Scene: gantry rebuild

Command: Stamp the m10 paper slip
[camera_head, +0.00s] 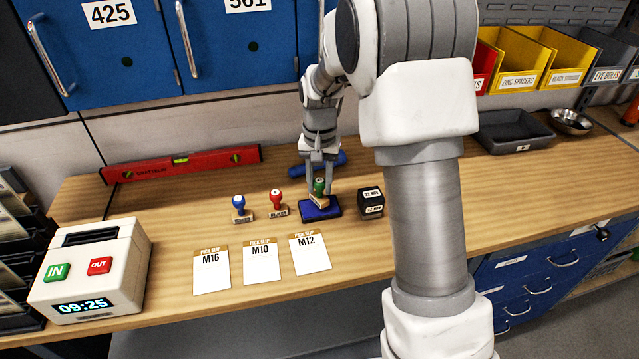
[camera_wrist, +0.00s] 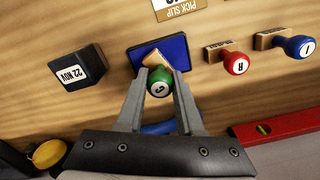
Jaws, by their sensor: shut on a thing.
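The M10 paper slip (camera_head: 262,266) lies flat on the wooden bench, between the M16 slip (camera_head: 211,273) and the M12 slip (camera_head: 311,256). My gripper (camera_head: 319,185) is shut on the green-handled stamp (camera_wrist: 160,82) at the blue ink pad (camera_head: 333,211). The stamp looks slightly tilted over the pad; I cannot tell whether its base touches it. The ink pad also shows in the wrist view (camera_wrist: 180,50). A red stamp (camera_head: 277,199) and a blue stamp (camera_head: 239,206) stand left of the pad. In the wrist view only part of one slip shows at the top.
A black date block (camera_head: 371,204) stands right of the pad. A red level (camera_head: 182,164) and a blue cylindrical object lie behind. A white time clock (camera_head: 90,270) stands at the left. The bench around the slips is clear.

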